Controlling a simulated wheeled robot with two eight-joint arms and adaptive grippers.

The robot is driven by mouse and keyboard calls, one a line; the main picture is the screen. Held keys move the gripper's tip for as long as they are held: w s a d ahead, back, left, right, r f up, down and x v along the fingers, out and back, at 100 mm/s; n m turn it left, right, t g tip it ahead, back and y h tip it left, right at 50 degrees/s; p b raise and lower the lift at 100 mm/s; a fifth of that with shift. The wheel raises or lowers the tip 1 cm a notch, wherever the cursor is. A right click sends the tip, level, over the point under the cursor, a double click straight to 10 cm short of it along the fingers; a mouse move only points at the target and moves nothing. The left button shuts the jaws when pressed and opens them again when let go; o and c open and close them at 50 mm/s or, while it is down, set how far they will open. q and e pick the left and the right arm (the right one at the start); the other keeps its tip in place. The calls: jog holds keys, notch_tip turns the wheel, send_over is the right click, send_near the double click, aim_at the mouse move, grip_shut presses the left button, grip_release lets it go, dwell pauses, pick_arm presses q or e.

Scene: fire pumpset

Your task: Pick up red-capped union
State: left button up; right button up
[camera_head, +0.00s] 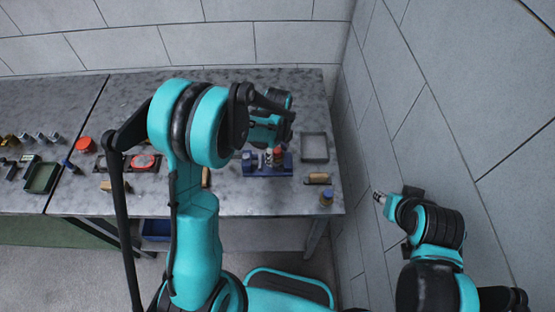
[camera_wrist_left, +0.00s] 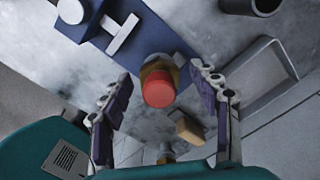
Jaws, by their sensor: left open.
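The red-capped union (camera_wrist_left: 158,88) shows in the left wrist view as a round red cap on a brass-coloured body, at the edge of a blue vise (camera_wrist_left: 135,35). In the head view, the union (camera_head: 277,155) is a small red spot by the blue vise (camera_head: 266,170) on the bench. My left gripper (camera_wrist_left: 162,82) is open, with one purple-padded finger on each side of the cap and a gap on both sides. In the head view, my left arm partly hides this gripper. My right gripper (camera_head: 379,197) is small, off the bench at the right; its jaw state is unclear.
A grey square tray (camera_head: 314,148) lies right of the vise, and a tan cylindrical part (camera_head: 318,178) sits in front of the tray. A blue-and-brown item (camera_head: 326,198) stands near the front edge. A wall (camera_head: 425,110) rises close on the right.

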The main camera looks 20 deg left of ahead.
pick_arm(q)
grip_shut()
jog(key=shift+r, duration=0.15)
